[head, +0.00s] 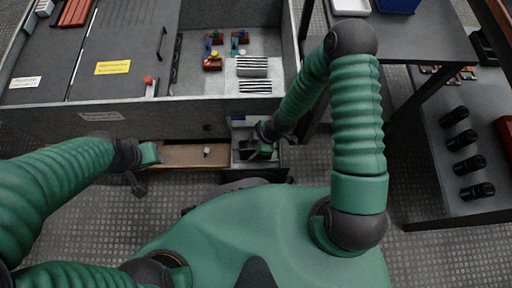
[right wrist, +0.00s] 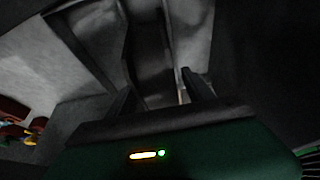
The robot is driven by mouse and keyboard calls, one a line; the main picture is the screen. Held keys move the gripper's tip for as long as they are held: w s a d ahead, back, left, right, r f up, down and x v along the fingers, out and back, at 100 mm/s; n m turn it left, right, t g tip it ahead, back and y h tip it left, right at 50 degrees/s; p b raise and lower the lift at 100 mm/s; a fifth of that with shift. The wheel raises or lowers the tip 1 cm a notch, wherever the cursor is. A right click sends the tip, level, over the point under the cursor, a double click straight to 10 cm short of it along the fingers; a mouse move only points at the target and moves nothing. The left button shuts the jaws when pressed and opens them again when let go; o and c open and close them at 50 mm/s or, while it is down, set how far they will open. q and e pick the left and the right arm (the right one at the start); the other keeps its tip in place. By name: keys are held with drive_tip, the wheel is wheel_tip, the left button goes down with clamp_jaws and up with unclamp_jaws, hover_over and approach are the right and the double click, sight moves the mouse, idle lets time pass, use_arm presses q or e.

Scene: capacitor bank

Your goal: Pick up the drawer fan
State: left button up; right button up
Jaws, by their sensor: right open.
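A small grey open drawer (head: 237,160) juts from the front of the cabinet. My right gripper (head: 262,148) reaches down into or just over it and covers much of its inside. In the right wrist view my right gripper (right wrist: 160,92) is open, with its two dark fingers apart. Dark, blurred grey walls and panels lie beyond the fingers, and a dark strip (right wrist: 152,75) shows between them. I cannot make out the drawer fan for certain in either view. My left gripper (head: 146,166) hangs by the brown drawer front at the left; its jaws are unclear.
A brown open tray or drawer (head: 185,155) with a small white piece sits left of the grey drawer. The cabinet (head: 100,118) holds striped blocks (head: 252,67) and coloured parts inside. A dark table (head: 425,40) stands right, with several black cylinders (head: 468,164) on a lower shelf.

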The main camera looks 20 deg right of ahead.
drive_tip(key=shift+a+f, duration=0.1)
drive_tip(key=shift+f, duration=0.1)
idle(0.3)
clamp_jaws()
